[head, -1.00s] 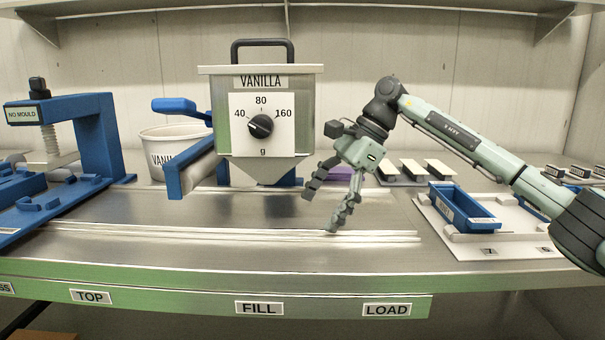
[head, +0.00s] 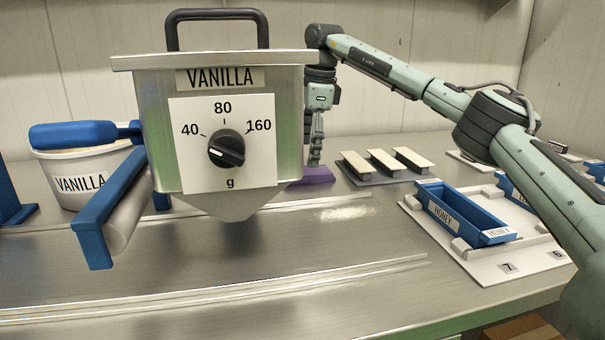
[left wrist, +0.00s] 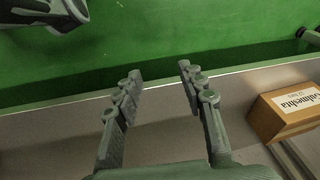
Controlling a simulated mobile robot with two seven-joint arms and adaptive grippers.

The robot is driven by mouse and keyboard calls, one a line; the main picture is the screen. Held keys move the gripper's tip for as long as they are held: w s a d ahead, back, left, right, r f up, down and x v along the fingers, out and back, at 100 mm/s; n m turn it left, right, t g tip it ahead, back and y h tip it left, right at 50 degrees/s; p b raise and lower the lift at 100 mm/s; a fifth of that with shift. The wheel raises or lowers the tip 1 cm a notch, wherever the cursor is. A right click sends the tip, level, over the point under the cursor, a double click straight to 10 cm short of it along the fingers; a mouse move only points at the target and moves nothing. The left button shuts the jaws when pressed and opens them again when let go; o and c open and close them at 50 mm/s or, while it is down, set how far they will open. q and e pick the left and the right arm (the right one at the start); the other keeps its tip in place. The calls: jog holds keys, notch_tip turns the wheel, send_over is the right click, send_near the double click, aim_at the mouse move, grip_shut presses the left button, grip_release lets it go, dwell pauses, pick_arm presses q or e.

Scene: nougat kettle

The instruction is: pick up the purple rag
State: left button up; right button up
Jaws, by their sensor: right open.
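The purple rag (head: 316,175) lies on the metal bench, just right of and partly behind the vanilla dispenser (head: 222,130). In the head view my right gripper (head: 315,160) points straight down right over the rag, fingertips close to it. I cannot tell whether the fingers touch it. The gripper is seen side-on, so its fingers overlap; it is open. My left gripper (left wrist: 160,75) shows only in the left wrist view, open with nothing between its fingers, away from the rag.
A rack with several pale bars (head: 385,165) stands just right of the rag. A white tray (head: 480,262) with blue honey moulds (head: 462,212) is at right. A vanilla tub (head: 80,178) stands left. A cardboard box (left wrist: 285,110) shows in the left wrist view.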

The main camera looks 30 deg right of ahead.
aim_at(307, 171)
jog(key=f, duration=0.2)
jog(key=w+f, duration=0.1)
jog(key=f, duration=0.2)
jog(key=c, duration=1.2)
pick_arm(q)
jog(key=shift+s+a+f, duration=0.1)
jog(key=shift+s+f, duration=0.15)
jog(key=shift+f, duration=0.2)
jog(key=shift+s+f, duration=0.2)
jog(key=shift+f, duration=0.25)
pick_arm(e)
jog(key=shift+r, duration=0.1)
notch_tip(307, 171, up, 10)
jog(key=shift+f+p, duration=0.1)
jog(key=shift+p, duration=0.2)
jog(key=o, duration=0.4)
jog(key=c, duration=0.3)
pick_arm(q)
jog(key=shift+s+f, duration=0.1)
jog(key=shift+f, duration=0.25)
pick_arm(e)
jog(key=shift+a, duration=0.15)
jog(key=shift+c, duration=0.2)
